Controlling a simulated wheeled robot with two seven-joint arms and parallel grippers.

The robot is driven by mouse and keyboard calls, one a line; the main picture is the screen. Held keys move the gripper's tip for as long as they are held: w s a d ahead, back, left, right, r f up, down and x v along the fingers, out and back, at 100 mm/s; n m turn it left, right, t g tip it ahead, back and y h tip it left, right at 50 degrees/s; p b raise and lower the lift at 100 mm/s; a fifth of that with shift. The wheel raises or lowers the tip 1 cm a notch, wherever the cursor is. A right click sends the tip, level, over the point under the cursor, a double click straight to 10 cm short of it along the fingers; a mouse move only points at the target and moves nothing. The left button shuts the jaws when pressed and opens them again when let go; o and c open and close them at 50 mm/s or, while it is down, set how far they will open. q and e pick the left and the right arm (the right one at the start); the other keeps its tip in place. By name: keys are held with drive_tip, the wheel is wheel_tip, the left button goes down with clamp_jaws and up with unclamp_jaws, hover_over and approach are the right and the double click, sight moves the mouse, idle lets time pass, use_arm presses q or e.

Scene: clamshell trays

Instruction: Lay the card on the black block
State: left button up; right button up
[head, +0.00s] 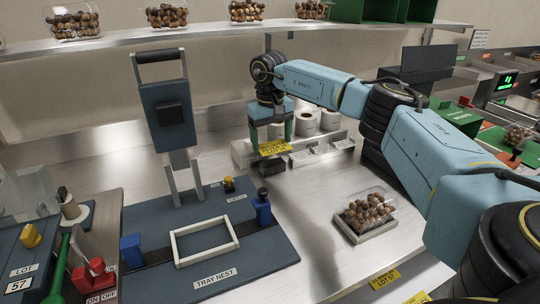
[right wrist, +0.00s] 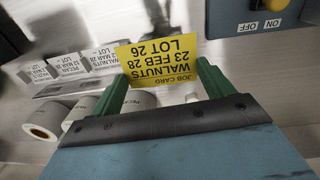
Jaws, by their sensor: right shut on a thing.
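The yellow job card (head: 275,148) is held between the green fingers of my right gripper (head: 270,134), which is shut on its edge. In the right wrist view the card (right wrist: 160,58) reads WALNUTS, 23 FEB 28, LOT 26, upside down, between the fingertips of the right gripper (right wrist: 160,85). A small black block (head: 271,167) stands on the steel bench just below the card in the head view. The card appears to be above it; I cannot tell the gap. My left gripper is not in view.
Label rolls (head: 306,123) and a rack of printed labels (head: 322,150) stand behind and right of the card. The blue sealing press with its tray nest (head: 207,241) is to the left. A filled clamshell tray (head: 368,211) sits front right. Bare bench lies between them.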

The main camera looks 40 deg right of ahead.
sight(271, 145)
drive_tip(key=shift+f, duration=0.45)
drive_tip(key=shift+w+f, duration=0.1)
drive_tip(key=shift+f, duration=0.2)
wheel_tip(271, 145, down, 3)
drive_tip(key=shift+f+b, duration=0.1)
drive_tip(key=shift+b, duration=0.25)
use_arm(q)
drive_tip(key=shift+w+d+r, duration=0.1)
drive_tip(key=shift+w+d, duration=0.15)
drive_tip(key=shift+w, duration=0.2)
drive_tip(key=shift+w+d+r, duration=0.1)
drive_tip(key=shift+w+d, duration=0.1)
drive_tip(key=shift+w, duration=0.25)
use_arm(e)
drive_tip(key=shift+f, duration=0.1)
drive_tip(key=o, duration=0.9)
